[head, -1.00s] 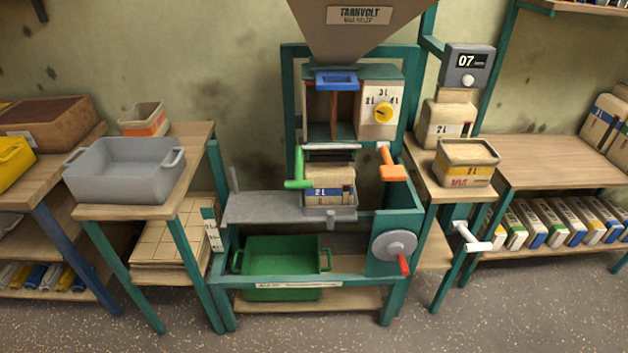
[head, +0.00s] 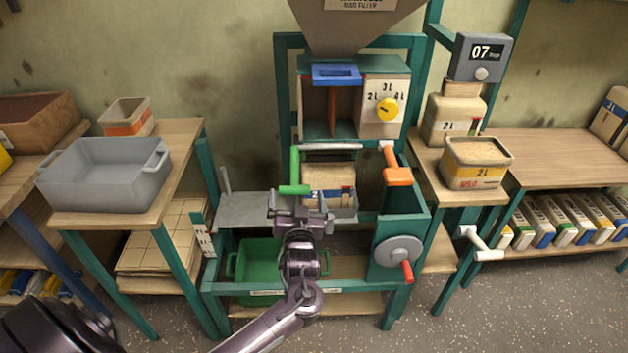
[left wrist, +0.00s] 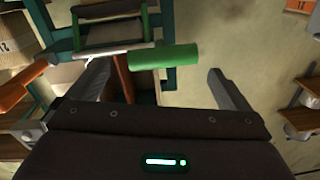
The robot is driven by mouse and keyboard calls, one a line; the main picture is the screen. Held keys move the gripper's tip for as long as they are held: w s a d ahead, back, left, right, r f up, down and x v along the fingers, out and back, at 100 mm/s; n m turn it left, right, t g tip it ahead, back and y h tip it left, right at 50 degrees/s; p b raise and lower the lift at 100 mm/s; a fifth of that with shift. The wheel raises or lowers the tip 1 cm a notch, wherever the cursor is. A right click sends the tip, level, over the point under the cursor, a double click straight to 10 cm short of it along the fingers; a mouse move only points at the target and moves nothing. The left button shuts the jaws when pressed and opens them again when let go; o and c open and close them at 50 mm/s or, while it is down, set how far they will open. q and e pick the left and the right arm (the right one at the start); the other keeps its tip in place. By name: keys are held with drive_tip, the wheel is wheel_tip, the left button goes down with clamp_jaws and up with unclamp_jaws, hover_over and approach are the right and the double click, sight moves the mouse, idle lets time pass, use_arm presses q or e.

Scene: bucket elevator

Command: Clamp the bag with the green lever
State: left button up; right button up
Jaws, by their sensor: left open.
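The green lever (head: 294,172) hangs at the left of the filling machine, its handle low beside the bag. The 2 L bag (head: 329,174) sits under the spout on the grey shelf; its lower front is partly hidden by my gripper. My left gripper (head: 300,206) is open and empty, in front of the lever's lower end. In the left wrist view the green handle (left wrist: 164,57) lies ahead, between the two spread fingers (left wrist: 157,70); no contact shows. My right gripper is not in view.
An orange lever (head: 395,170) is right of the bag. A red-handled crank wheel (head: 398,251) is lower right. A green bin (head: 247,260) stands below the grey shelf (head: 243,209). A grey tub (head: 103,180) is on the left table. A filled box (head: 474,177) is at the right.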

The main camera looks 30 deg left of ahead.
sight(295, 187)
use_arm(q)
drive_tip(key=x, duration=0.7)
drive_tip(key=shift+s+a, duration=0.1)
drive_tip(key=shift+f, duration=0.1)
drive_tip(key=c, duration=1)
drive_tip(key=shift+r+p, duration=0.4)
drive_tip(key=shift+p, duration=0.4)
drive_tip(key=shift+c, duration=0.2)
wheel_tip(295, 187, up, 5)
drive_tip(key=g+h+p, duration=0.2)
drive_tip(key=g+p, duration=0.2)
drive_tip(key=p, duration=0.8)
drive_tip(key=shift+h, duration=0.3)
drive_tip(key=shift+r+p, duration=0.55)
drive_tip(key=shift+p, duration=0.2)
drive_tip(key=shift+w+a+r+p, duration=0.2)
drive_tip(key=shift+w+r+p, duration=0.25)
drive_tip(key=shift+r, duration=0.3)
